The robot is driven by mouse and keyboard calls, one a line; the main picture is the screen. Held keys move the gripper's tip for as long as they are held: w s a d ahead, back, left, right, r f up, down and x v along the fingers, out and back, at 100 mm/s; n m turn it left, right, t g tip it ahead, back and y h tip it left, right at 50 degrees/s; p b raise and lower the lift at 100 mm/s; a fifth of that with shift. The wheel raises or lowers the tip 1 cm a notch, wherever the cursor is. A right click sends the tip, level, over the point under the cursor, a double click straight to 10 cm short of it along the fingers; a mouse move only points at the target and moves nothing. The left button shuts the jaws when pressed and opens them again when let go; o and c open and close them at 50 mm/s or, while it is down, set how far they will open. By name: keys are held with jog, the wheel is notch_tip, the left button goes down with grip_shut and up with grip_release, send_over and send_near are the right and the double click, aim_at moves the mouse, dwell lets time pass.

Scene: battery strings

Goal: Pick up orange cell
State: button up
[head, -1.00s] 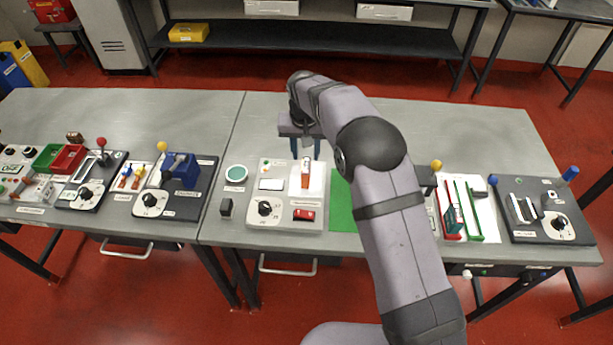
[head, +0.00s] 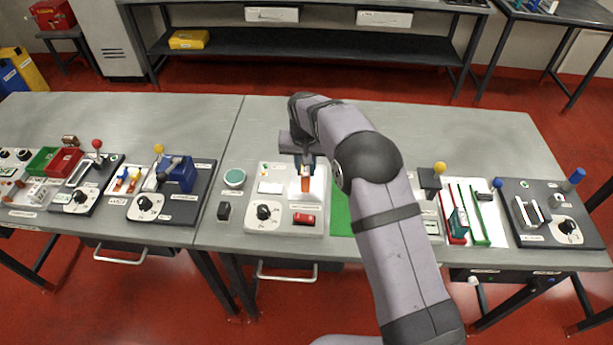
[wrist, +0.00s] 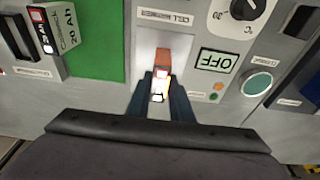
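The orange cell (head: 306,185) stands upright at the back right of a pale panel; the wrist view shows this spot labelled as a cell warmer. My gripper (head: 304,163) is just behind and above it in the head view. In the wrist view the orange cell (wrist: 162,63) shows between my two dark blue fingers (wrist: 161,84), one on each side, with its bright end towards the camera. The fingers lie very close to its sides. I cannot tell whether they touch it. The head view hides most of the fingers.
The bench behind is mostly clear.

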aim_at(306, 169)
grip_shut()
jog(key=shift+r, duration=0.1)
jog(key=shift+r, duration=0.1)
jog(key=shift+r+p, duration=1.8)
jog(key=shift+r, duration=0.6)
jog(key=shift+w, duration=0.1)
